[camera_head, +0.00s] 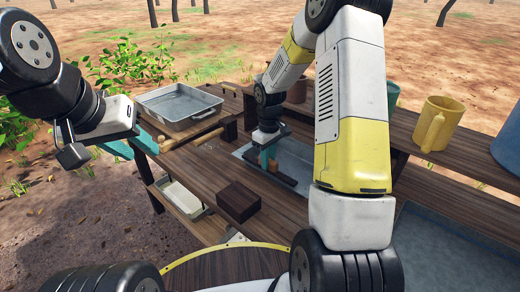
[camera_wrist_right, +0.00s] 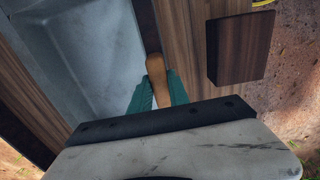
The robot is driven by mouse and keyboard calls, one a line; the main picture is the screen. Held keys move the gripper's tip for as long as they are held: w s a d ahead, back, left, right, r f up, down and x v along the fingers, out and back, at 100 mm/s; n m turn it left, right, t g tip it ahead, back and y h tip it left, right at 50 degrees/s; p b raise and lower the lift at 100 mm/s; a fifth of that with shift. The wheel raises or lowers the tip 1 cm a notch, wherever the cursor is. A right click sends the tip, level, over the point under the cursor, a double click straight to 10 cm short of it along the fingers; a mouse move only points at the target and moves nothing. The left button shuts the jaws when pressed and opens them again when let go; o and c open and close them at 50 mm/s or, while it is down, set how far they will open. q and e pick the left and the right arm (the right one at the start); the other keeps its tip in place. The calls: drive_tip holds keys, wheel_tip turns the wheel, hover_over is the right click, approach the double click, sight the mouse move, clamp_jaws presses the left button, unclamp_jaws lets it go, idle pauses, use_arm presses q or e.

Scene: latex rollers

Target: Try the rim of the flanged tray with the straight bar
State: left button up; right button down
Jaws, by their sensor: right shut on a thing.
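A grey metal tray (camera_head: 180,106) with a raised rim stands at the back left of the table; I take it as the flanged tray. My right gripper (camera_head: 268,158) is low over the middle of the table, beside a shallow grey pan (camera_head: 302,158). In the right wrist view its teal fingers (camera_wrist_right: 157,92) are shut on a wooden handle (camera_wrist_right: 156,68). A dark straight bar (camera_wrist_right: 148,25) runs on from the handle along the pan's edge; its full extent is hidden. My left gripper (camera_head: 134,147) is left of the table, near the grey tray, its fingers apart and empty.
A dark brown block (camera_head: 238,201) lies near the table's front edge. A wooden-handled tool (camera_head: 197,138) lies before the grey tray. A pale bin (camera_head: 180,199) sits on the lower shelf. A yellow mug (camera_head: 438,122) stands at right. My right arm hides part of the table.

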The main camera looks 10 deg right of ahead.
drive_tip(key=shift+f, duration=0.35)
drive_tip(key=c, duration=1.2)
unclamp_jaws()
drive_tip(key=shift+o, duration=0.2)
drive_tip(key=shift+r, duration=0.1)
wheel_tip(320, 180, up, 8)
drive_tip(key=shift+f, duration=0.2)
drive_tip(key=shift+r, duration=2.5)
